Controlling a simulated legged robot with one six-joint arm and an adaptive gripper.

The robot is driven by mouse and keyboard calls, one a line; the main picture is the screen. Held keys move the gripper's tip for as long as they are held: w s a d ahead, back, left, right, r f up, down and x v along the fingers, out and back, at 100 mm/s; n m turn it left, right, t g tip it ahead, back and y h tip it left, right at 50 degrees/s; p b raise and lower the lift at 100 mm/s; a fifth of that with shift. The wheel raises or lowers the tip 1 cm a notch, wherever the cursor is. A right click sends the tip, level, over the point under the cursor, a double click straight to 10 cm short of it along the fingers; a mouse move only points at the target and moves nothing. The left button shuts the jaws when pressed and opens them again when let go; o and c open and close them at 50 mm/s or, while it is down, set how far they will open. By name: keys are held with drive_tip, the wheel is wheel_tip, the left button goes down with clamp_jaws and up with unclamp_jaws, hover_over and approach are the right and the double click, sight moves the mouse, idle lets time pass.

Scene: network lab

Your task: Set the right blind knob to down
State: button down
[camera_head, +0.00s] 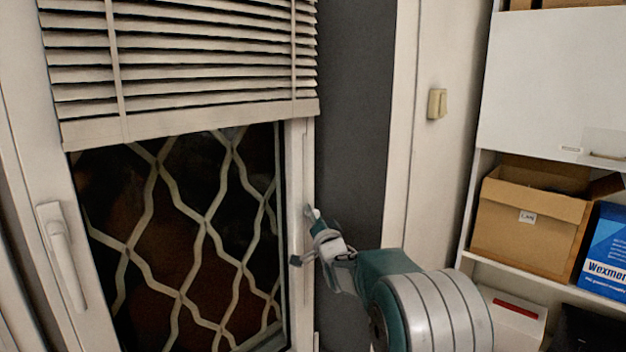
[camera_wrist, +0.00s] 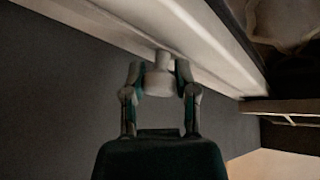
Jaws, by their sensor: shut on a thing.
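The knob (camera_wrist: 159,82) is a pale, rounded piece on a short stem on the white window frame. In the wrist view my gripper (camera_wrist: 160,75) has one finger on each side of it and is shut on it. In the head view my gripper (camera_head: 310,236) is at the right edge of the window frame, and a small pale bit of the knob (camera_head: 312,213) shows above the fingers. The rest of it is hidden there. The slatted blind (camera_head: 190,60) covers the upper part of the window, with its bottom rail (camera_head: 200,121) above the bare lower glass.
A window handle (camera_head: 62,255) is on the left of the frame. A dark grey wall strip (camera_head: 352,130) lies right of the window. A light switch (camera_head: 437,103) is on the pale wall. Shelves at right hold a cardboard box (camera_head: 528,220) and a blue box (camera_head: 608,250).

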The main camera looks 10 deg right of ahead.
wheel_tip(320, 180, down, 27)
drive_tip(key=shift+f, duration=0.2)
drive_tip(key=shift+c, duration=1.8)
unclamp_jaws()
drive_tip(key=shift+f, duration=0.1)
drive_tip(key=shift+w, duration=0.1)
approach(310, 291)
drive_tip(key=v, duration=0.5)
drive_tip(key=shift+s, duration=0.25)
